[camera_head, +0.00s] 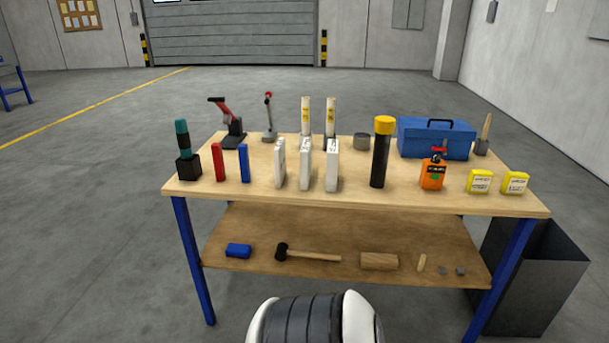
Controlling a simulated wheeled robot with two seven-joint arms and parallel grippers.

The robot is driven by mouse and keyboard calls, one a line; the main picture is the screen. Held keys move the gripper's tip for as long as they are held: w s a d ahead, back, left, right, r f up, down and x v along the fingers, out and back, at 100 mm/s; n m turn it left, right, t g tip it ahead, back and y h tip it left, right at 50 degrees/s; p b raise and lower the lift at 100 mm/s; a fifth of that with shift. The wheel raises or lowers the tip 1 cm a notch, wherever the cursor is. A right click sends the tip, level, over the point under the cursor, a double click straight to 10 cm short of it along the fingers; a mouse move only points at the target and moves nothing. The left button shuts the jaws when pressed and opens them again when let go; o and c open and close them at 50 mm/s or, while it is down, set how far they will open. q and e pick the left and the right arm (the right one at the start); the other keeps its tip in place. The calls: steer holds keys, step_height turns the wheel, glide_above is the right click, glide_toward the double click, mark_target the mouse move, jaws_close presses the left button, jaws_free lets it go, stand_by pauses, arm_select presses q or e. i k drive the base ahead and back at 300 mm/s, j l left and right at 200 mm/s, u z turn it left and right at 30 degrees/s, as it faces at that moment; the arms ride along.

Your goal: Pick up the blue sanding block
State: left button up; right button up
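A small blue block (238,251) lies on the left end of the workbench's lower shelf. It looks like a sanding block. On the bench top, a thin blue upright piece (244,163) stands beside a similar red piece (219,162). I cannot tell for certain which blue thing is the sanding block. Neither of my grippers is in view. A rounded white and dark part of my own body shows at the bottom centre.
The wooden workbench (350,200) has blue legs. A mallet (305,255) and a wooden block (379,261) lie on the lower shelf. Tall white bottles, an orange container (432,174) and a blue toolbox (436,140) stand on top. A grey bin (525,285) stands at the right.

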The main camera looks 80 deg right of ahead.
mark_target(233, 250)
steer(key=z, duration=2.15)
steer(key=u, duration=4.6)
steer(key=z, duration=4.6)
